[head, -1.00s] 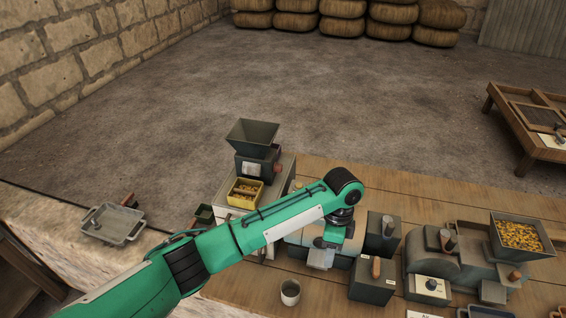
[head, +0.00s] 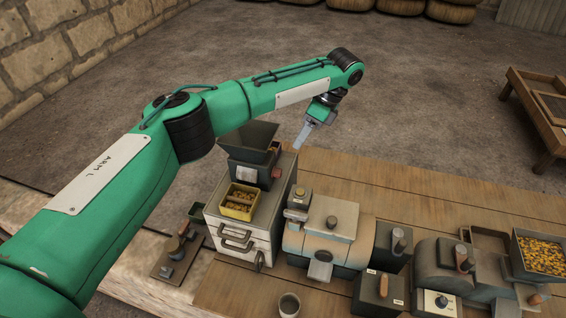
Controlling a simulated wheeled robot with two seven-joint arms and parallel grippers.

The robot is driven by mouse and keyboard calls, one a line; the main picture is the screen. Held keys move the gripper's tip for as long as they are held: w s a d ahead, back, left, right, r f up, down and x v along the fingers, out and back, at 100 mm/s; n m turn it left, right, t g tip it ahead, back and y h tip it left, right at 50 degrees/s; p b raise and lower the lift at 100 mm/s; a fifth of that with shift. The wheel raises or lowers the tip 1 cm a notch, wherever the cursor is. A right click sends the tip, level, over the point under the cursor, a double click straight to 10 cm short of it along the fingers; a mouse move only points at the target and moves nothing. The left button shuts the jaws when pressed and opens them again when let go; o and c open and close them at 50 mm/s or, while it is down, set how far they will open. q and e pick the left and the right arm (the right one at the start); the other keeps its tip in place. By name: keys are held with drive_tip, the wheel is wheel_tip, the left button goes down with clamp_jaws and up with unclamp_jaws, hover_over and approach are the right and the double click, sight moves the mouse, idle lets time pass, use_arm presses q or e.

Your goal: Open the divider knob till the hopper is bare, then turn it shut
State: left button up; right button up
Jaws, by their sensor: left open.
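A dark hopper (head: 243,149) sits on a grey divider body on top of a drawer cabinet, partly behind my left arm. The part of its inside that shows looks bare. A reddish-brown knob (head: 276,173) is on the right side of that body. A yellow bin (head: 237,212) with two compartments stands in front of it, with yellow-brown pieces in both. My left gripper (head: 302,137) is open and empty, pointing down, above and to the right of the knob and apart from it. My right gripper is out of view.
The white drawer cabinet (head: 232,242) stands at the left of the wooden bench (head: 420,200). Right of it are a rounded machine (head: 325,238), a dark box with a handle (head: 380,292), a cup (head: 289,305) and another hopper (head: 543,256) full of yellow grain.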

sight(281, 170)
use_arm(q)
drive_tip(key=p+x, duration=0.3)
drive_tip(key=x, duration=0.7)
drive_tip(key=shift+a+f, duration=0.25)
drive_tip(key=shift+f, duration=0.1)
drive_tip(key=shift+s+a+f+p, duration=0.1)
drive_tip(key=shift+f+p, duration=0.2)
drive_tip(key=shift+f, duration=0.05)
drive_tip(key=shift+a+f, duration=0.1)
drive_tip(key=shift+f, duration=0.35)
drive_tip(key=c, duration=0.9)
drive_tip(key=shift+c, duration=0.5)
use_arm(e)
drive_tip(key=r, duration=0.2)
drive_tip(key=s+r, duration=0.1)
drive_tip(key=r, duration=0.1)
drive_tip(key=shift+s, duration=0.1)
